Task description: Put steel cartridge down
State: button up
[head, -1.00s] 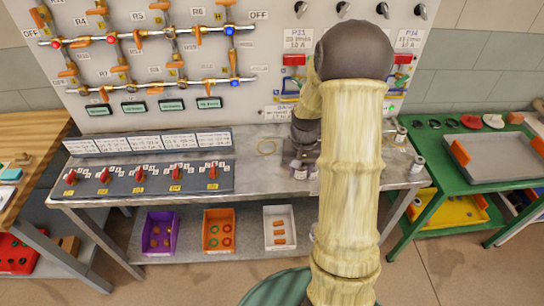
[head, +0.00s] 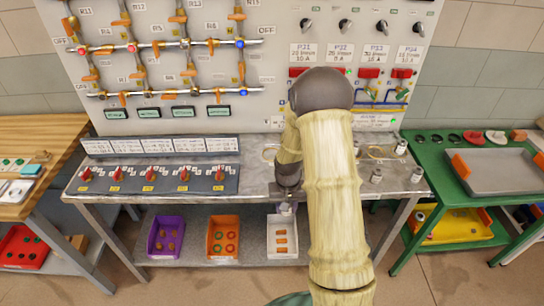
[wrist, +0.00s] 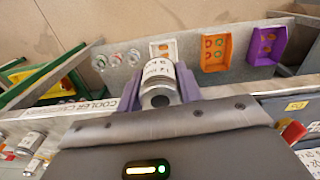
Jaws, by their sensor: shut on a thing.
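My gripper (head: 287,197) is shut on a steel cartridge (wrist: 160,82), a short metal cylinder with a white printed label. The wrist view shows the cartridge between the two greyish-purple fingers, with a dark round hole in its near end; the label print is too small to read fully. In the head view my gripper points down at the bench's front edge, and the cartridge (head: 286,208) shows small below it, in line with the white tray. I cannot tell its height over the tray. Other steel cylinders (head: 376,176) stand on the bench right of my arm.
The grey bench (head: 255,180) carries a red-switch panel (head: 160,180) at left. On its lower shelf are purple (head: 154,248), orange (head: 212,253) and white (head: 272,248) trays with small parts. A green table (head: 436,180) stands right, a wooden one (head: 50,190) left. The pipe board rises behind.

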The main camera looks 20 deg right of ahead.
jog(key=a+f+n, duration=0.2)
jog(key=a+f, duration=0.5)
jog(key=f, duration=0.1)
jog(key=shift+s, duration=0.15)
jog(key=shift+s+f, duration=0.1)
